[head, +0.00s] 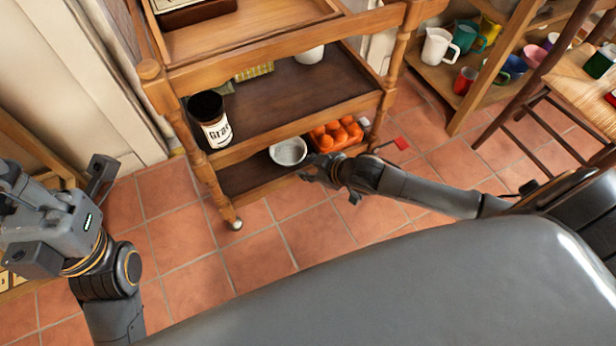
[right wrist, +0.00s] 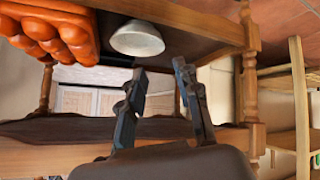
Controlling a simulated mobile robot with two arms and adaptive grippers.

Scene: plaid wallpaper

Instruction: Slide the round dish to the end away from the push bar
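The round dish (head: 288,151) is a small pale grey bowl on the bottom shelf (head: 250,178) of a wooden trolley, near its front edge. It also shows in the right wrist view (right wrist: 137,39), beside orange things. My right gripper (head: 318,172) is at the shelf's front edge, just right of and in front of the dish. In the right wrist view its two fingers (right wrist: 159,70) are apart with nothing between them, and a gap to the dish shows. My left gripper (head: 98,172) is at the far left, away from the trolley; its opening is unclear. I cannot make out the push bar for certain.
An orange carton (head: 336,134) of rounded orange things stands right of the dish. Left of the dish the bottom shelf looks bare. A dark labelled jar (head: 214,122) stands on the middle shelf above. Trolley posts (head: 205,165) bound the shelf. Tiled floor lies in front.

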